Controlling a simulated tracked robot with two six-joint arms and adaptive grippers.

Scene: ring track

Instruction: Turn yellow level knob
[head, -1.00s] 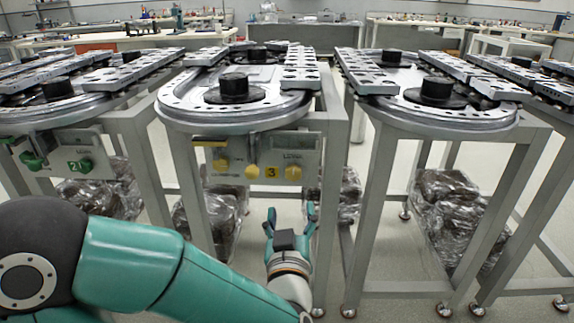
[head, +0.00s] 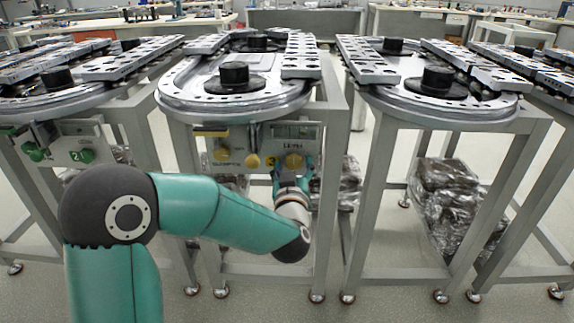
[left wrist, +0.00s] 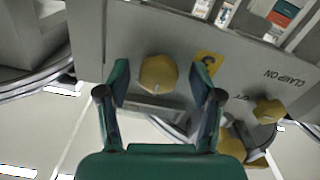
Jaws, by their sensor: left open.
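The yellow level knob (head: 293,161) is on the right of the grey control panel of the middle ring-track stand, below the LEVEL marking. In the left wrist view the open teal fingers (left wrist: 162,88) stand on either side of the knob with gaps. I cannot tell how deep they reach around it. My right gripper is not in view.
Two other yellow knobs, the clamp knob (head: 222,155) and a middle one (head: 252,161), sit left on the same panel. A neighbouring panel has green knobs (head: 87,156). Metal stand legs (head: 333,200) flank the panel.

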